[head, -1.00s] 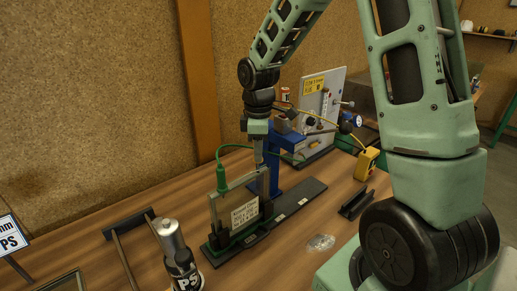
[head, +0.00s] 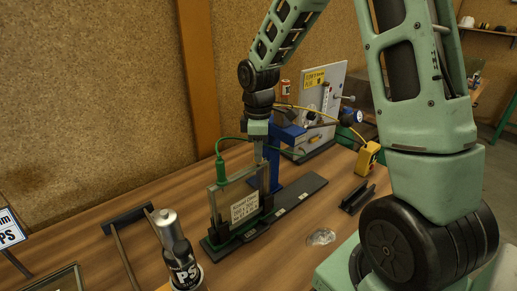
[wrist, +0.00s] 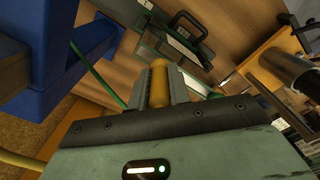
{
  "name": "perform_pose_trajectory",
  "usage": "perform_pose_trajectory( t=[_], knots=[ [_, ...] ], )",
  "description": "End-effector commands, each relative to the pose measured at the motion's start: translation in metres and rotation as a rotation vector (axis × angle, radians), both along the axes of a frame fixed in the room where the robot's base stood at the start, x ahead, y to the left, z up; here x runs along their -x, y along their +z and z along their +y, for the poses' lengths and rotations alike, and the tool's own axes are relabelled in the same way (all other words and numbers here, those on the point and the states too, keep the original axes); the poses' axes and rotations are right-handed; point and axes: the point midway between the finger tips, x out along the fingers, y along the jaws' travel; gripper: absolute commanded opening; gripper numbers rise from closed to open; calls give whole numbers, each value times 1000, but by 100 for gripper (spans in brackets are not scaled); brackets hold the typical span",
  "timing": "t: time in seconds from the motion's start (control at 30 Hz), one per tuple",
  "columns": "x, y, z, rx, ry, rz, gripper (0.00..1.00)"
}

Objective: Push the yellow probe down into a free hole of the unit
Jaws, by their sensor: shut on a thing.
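The yellow probe (wrist: 159,84) shows in the wrist view as a short yellow handle between the two fingers of my gripper (wrist: 161,76), which is shut on it. Its lower end is hidden. In the head view my gripper (head: 259,157) points down at the right end of the unit, a grey upright frame (head: 216,199) with a white label on a long dark base. The probe cannot be made out there, so I cannot tell whether its tip touches the unit. A green probe (head: 222,171) with a green cable stands upright at the frame's left end. The holes are not clearly visible.
A blue stand (head: 289,134) is close behind and right of my gripper. A yellow box (head: 367,156) has a yellow cable running toward my gripper. A black-labelled bottle (head: 180,258) stands at front left. A dark bracket (head: 358,198) and a clear lump (head: 321,236) lie at right.

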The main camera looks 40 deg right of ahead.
Motion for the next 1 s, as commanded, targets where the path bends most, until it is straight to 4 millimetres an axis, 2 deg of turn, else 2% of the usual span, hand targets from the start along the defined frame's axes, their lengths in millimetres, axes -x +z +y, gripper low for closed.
perform_pose_trajectory(
  t=[0.53, 0.57, 0.6, 0.63, 1.0],
  knots=[
    [0, -14, 0, 0, 0, 1, 0],
    [0, -13, 0, 0, 0, 0, 27],
    [0, -13, 0, 0, 0, 0, 38],
    [0, -13, 0, 0, 0, 0, 44],
    [0, -7, 0, 1, 0, -2, 44]
  ],
)
